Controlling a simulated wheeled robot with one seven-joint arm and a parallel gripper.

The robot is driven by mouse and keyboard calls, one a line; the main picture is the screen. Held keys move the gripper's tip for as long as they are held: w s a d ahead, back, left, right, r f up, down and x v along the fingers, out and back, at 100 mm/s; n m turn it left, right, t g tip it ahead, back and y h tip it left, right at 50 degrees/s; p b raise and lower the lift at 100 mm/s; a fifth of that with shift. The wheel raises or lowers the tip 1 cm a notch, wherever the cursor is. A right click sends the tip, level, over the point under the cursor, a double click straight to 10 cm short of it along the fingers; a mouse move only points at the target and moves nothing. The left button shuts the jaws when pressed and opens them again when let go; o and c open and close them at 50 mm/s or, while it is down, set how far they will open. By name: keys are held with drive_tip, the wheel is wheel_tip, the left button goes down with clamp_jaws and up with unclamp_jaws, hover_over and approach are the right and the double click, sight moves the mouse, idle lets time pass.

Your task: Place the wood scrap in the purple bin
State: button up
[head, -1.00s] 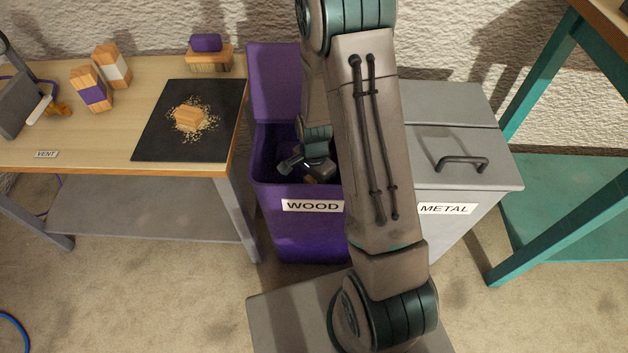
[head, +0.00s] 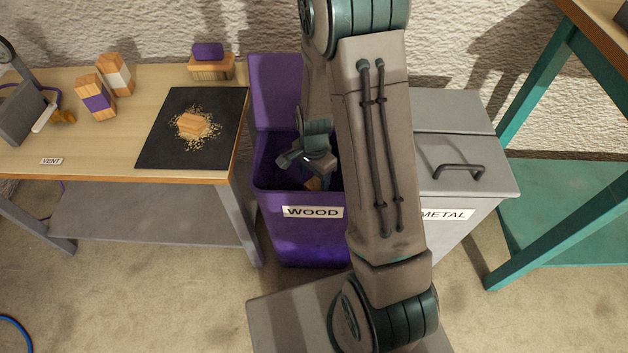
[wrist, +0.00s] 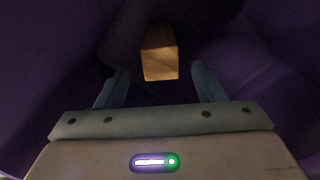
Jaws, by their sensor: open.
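A wooden block (wrist: 160,52), which looks like the wood scrap, lies inside the open purple bin labelled WOOD (head: 300,240). In the head view only a small part of this block (head: 312,184) shows; my arm and the bin's front wall hide the rest. My gripper (wrist: 160,70) is inside the bin's mouth, with its fingers spread apart. The block lies beyond the fingertips, between them in the wrist view, and appears apart from them. The gripper also shows in the head view (head: 305,162), partly hidden by my arm.
A grey METAL bin (head: 465,140) with a closed lid stands to the right. A teal workbench (head: 545,205) stands at far right.

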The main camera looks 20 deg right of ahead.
drive_tip(key=s+r+n+p, duration=0.1)
drive_tip(key=s+r+n, duration=0.2)
drive_tip(key=r, duration=0.5)
drive_tip(key=s+r+n+p, duration=0.1)
drive_tip(key=s+r+n, duration=0.1)
drive_tip(key=r, duration=0.7)
drive_tip(key=s+r+n+t, duration=0.1)
drive_tip(key=s+r+n, duration=0.6)
drive_tip(key=s, duration=0.3)
drive_tip(key=shift+a+n, duration=0.25)
drive_tip(key=shift+n, duration=0.15)
drive_tip(key=shift+r, duration=0.1)
drive_tip(key=shift+c, duration=0.2)
